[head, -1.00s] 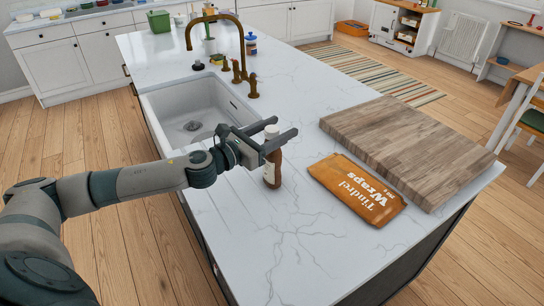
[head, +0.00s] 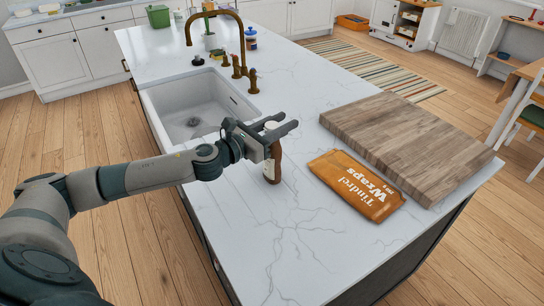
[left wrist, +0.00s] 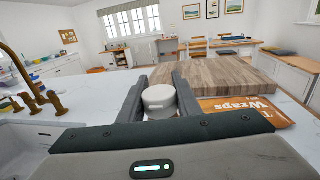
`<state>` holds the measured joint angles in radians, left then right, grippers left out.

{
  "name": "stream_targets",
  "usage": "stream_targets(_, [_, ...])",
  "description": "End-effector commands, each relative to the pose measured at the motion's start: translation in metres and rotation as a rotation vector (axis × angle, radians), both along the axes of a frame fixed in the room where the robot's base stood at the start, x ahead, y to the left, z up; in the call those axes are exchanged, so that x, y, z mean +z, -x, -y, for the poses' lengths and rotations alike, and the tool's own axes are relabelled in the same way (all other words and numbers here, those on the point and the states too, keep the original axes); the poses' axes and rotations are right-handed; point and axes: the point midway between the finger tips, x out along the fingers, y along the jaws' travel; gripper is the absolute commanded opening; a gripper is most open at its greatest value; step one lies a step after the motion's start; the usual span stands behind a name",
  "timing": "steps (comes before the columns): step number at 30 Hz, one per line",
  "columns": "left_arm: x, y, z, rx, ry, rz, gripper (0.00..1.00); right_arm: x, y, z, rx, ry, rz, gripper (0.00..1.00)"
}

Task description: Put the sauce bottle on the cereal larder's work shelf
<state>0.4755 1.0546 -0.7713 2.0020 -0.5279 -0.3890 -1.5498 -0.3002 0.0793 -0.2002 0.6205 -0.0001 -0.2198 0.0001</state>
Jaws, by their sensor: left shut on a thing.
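The sauce bottle (head: 273,165) is brown with a white cap and stands upright on the white marble worktop of the island, just right of the sink. My left gripper (head: 280,132) is shut on its upper part, with one finger on either side. In the left wrist view the white cap (left wrist: 159,98) shows between the two fingers (left wrist: 157,95). The fingers hide part of the bottle. The cereal larder's work shelf cannot be made out for certain in these views. My right gripper is not in view.
A wooden board (head: 408,143) and an orange Tindrel Wraps packet (head: 356,185) lie right of the bottle. The sink (head: 195,108) and brass tap (head: 240,45) are behind left. The worktop (head: 300,240) in front is clear. A striped rug (head: 375,70) lies beyond.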

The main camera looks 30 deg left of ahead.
Motion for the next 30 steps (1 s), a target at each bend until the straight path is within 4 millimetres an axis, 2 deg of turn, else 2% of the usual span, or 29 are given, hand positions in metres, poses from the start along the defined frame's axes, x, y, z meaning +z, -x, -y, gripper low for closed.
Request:
stream_targets(13, [0.007,0.000,0.000,0.000,0.000,0.003,0.00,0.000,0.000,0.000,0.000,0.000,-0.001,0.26])
stream_targets(30, [0.043,-0.001,0.000,0.001,0.000,0.004,0.00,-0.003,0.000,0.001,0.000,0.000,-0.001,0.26])
